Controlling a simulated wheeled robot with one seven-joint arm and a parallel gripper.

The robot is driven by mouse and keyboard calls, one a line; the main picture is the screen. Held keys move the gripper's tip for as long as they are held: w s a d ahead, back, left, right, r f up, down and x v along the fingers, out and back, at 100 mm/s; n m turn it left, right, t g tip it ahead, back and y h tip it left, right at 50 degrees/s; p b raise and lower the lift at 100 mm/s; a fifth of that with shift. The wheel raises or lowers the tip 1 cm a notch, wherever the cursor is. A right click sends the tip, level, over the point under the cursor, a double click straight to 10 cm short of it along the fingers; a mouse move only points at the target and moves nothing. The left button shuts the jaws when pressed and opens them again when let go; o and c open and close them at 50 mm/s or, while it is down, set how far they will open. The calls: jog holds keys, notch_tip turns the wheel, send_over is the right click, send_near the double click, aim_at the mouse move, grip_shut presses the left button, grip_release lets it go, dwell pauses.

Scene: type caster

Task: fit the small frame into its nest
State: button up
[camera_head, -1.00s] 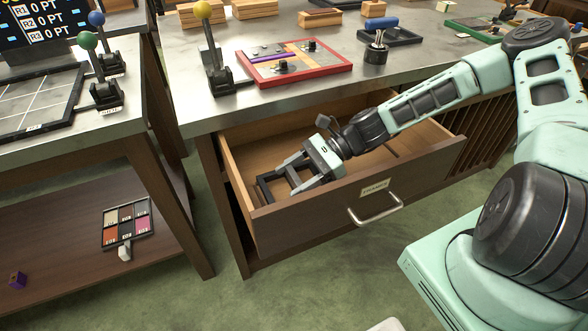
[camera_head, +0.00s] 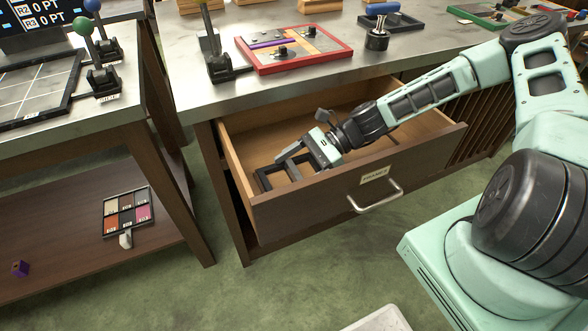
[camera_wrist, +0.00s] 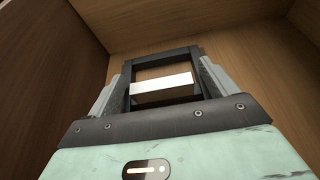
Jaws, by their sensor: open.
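A small dark rectangular frame (camera_head: 263,181) lies in the front left part of the open drawer (camera_head: 330,197). It also shows in the wrist view (camera_wrist: 184,53), where its far bar and sides are visible and its near part is hidden by my gripper. My gripper (camera_head: 289,166) is open and reaches down into the drawer. In the wrist view, my gripper's fingers (camera_wrist: 164,78) stand on either side of the frame, and I cannot tell whether they touch it. A pale bar (camera_wrist: 163,89) shows across the frame's opening. I cannot make out the nest for certain.
The drawer's front and walls enclose my gripper. Above, the metal worktop holds a red-rimmed board (camera_head: 340,47), a black tray with a blue-handled tool (camera_head: 378,32) and a lever (camera_head: 216,62). A second table with a colour palette (camera_head: 128,210) on its shelf stands left.

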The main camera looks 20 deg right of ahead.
jog(key=v, duration=1.2)
